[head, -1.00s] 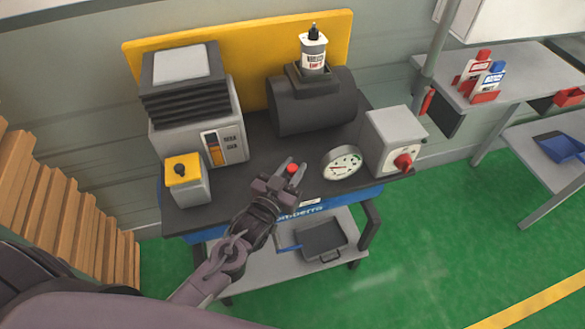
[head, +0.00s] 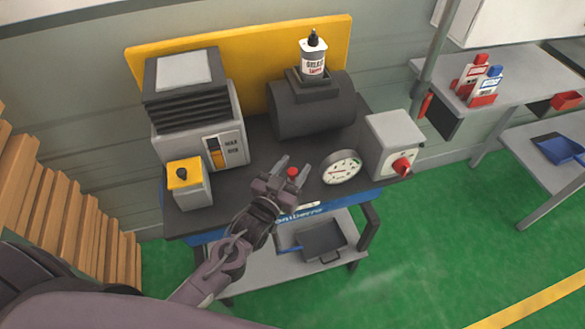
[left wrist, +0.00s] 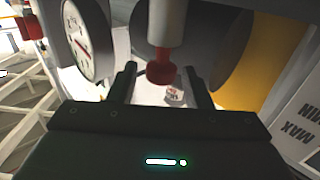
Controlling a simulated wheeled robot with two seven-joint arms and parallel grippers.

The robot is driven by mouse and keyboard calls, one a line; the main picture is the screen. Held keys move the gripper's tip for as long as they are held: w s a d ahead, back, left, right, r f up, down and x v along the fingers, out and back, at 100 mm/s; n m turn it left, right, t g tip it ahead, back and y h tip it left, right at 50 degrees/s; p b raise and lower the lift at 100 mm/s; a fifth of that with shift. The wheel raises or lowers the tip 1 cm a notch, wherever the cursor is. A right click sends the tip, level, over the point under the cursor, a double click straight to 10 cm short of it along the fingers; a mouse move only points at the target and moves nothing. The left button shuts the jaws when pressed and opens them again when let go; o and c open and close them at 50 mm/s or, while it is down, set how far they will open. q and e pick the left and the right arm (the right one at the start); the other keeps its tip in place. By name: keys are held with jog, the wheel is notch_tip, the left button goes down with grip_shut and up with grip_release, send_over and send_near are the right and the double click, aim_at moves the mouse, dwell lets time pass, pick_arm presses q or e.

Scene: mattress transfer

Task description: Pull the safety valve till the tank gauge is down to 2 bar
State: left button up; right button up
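The red valve knob (head: 292,172) sits at the front of the bench and hangs on a pale stem in the left wrist view (left wrist: 161,72). My left gripper (head: 290,168) is open, with one finger on each side of the knob and a visible gap to both fingers (left wrist: 162,84). The round white gauge (head: 341,168) with a red needle is right of the gripper; its side also shows in the left wrist view (left wrist: 88,42). Its numbers are too small to read. The dark cylindrical tank (head: 308,108) lies behind. My right gripper is out of view.
A grey box with a red switch (head: 393,143) stands right of the gauge. A louvred machine (head: 190,100) and a small yellow-topped box (head: 188,185) stand at left. A bottle (head: 313,55) stands on the tank. A tray (head: 322,243) is on the lower shelf.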

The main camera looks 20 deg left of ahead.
pick_arm(q)
jog(key=shift+s+f, duration=0.15)
jog(key=shift+s, duration=0.3)
jog(key=s+b, duration=0.1)
jog(key=s, duration=0.2)
jog(key=s+a, duration=0.1)
jog(key=s, duration=0.2)
jog(key=shift+s+a+b, duration=0.2)
jog(key=shift+s+b, duration=0.15)
jog(key=shift+s, duration=0.05)
jog(key=shift+w, duration=0.1)
